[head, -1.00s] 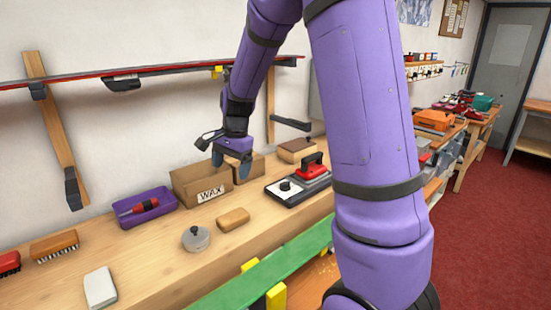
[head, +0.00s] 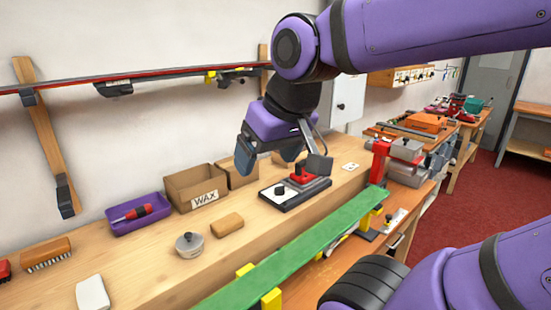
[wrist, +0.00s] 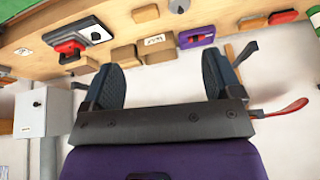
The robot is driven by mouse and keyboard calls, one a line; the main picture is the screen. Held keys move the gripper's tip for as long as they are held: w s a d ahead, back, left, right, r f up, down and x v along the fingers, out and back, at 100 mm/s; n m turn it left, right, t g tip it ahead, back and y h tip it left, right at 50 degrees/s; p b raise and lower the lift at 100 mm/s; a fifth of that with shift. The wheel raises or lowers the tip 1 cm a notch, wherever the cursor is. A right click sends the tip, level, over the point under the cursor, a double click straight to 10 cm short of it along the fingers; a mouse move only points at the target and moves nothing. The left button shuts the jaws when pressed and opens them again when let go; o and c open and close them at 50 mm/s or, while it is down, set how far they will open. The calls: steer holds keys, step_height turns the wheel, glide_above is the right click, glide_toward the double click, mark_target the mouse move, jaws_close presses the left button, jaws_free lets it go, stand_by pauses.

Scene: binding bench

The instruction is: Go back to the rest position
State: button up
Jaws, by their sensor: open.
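My gripper (head: 280,158) hangs above the back of the bench, near the wax box and the red-handled tool, apart from both. In the wrist view my gripper (wrist: 163,85) has its two dark fingers wide apart with nothing between them. The wooden bench (head: 140,275) runs along the wall below it. My upper arm crosses the top right of the head view.
On the bench are a WAX box (head: 197,186), a purple tray (head: 139,214) with a red screwdriver, a round tin (head: 189,245), a tan block (head: 227,224) and a red-handled tool (head: 295,190). A green ski (head: 300,250) lies along the front.

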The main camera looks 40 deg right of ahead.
steer(key=shift+s+n, duration=0.5)
steer(key=shift+s, duration=0.5)
steer(key=shift+o, duration=0.4)
